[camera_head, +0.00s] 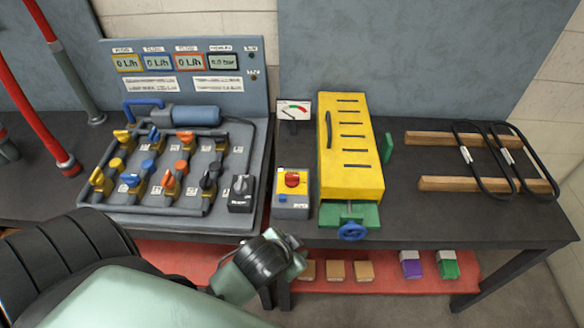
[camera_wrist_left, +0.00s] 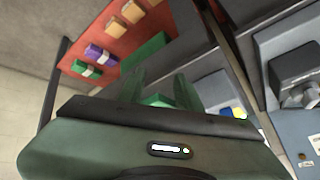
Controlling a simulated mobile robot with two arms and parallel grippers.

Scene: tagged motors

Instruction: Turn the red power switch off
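The red power switch (camera_head: 292,180) is a red knob on a yellow plate. It sits on a small grey box (camera_head: 291,212) near the table's front edge, with a blue button below the knob. My left gripper (camera_head: 297,252) is in front of and below this box, apart from it. In the left wrist view its two green fingers (camera_wrist_left: 158,90) stand apart with nothing held between them. A part of the box with a bit of yellow (camera_wrist_left: 239,112) shows just right of the fingers; the red knob is not visible there. My right gripper is in neither view.
A valve board with a black rotary switch (camera_head: 242,188) stands left of the box; this switch also shows in the wrist view (camera_wrist_left: 295,68). A yellow cabinet (camera_head: 350,150) with a blue handwheel (camera_head: 352,231) stands right. A red lower shelf (camera_head: 390,282) holds small boxes.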

